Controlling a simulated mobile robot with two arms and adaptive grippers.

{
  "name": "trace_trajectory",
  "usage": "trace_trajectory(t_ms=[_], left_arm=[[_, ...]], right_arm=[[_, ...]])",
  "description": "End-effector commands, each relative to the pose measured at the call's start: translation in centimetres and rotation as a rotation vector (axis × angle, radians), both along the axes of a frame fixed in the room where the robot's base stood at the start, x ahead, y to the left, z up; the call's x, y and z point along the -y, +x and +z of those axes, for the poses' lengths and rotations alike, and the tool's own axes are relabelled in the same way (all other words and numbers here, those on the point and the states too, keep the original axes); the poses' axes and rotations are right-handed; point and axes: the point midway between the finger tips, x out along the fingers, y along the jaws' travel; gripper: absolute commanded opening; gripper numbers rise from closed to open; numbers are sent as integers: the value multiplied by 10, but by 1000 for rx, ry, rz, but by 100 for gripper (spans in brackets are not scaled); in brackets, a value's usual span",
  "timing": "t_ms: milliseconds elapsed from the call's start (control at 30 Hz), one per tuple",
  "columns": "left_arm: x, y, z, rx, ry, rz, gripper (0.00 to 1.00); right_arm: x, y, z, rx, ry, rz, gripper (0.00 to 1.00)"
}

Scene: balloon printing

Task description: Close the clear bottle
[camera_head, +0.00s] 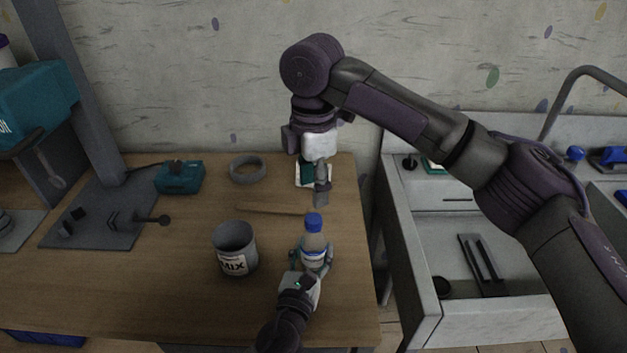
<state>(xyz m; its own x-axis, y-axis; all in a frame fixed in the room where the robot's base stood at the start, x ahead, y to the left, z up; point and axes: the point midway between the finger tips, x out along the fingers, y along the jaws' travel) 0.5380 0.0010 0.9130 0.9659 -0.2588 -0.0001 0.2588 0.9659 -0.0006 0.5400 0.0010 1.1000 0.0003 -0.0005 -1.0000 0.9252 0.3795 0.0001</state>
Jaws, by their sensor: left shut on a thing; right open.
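The clear bottle (314,242) stands upright near the right part of the wooden table, with a blue cap (313,221) on its top and a pale label lower down. My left gripper (314,262) is shut around the bottle's lower body from the near side. My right gripper (318,180) points down beyond the bottle, open, with nothing seen between its fingers. It is apart from the cap. Whether the cap is tight cannot be told.
A grey cup marked MIX (235,250) stands left of the bottle. A wooden stick (268,209) lies behind them. A grey ring (247,169), a teal box (179,177) and a green-white item (304,179) are further back. The sink unit (412,260) is right.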

Motion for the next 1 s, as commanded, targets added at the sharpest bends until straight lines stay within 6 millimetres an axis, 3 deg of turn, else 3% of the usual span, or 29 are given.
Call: trace_trajectory(t_ms=[100, 300, 767, 1000], left_arm=[[0, 0, 0, 0, 0, 0, 0], [0, 0, 0, 0, 0, 0, 0], [0, 0, 0, 0, 0, 0, 0], [0, 0, 0, 0, 0, 0, 0]], right_arm=[[1, 0, 2, 0, -1, 195, 54], [1, 0, 3, -1, 0, 372, 54], [1, 0, 0, -2, 0, 397, 54], [1, 0, -31, -3, -1, 396, 54]])
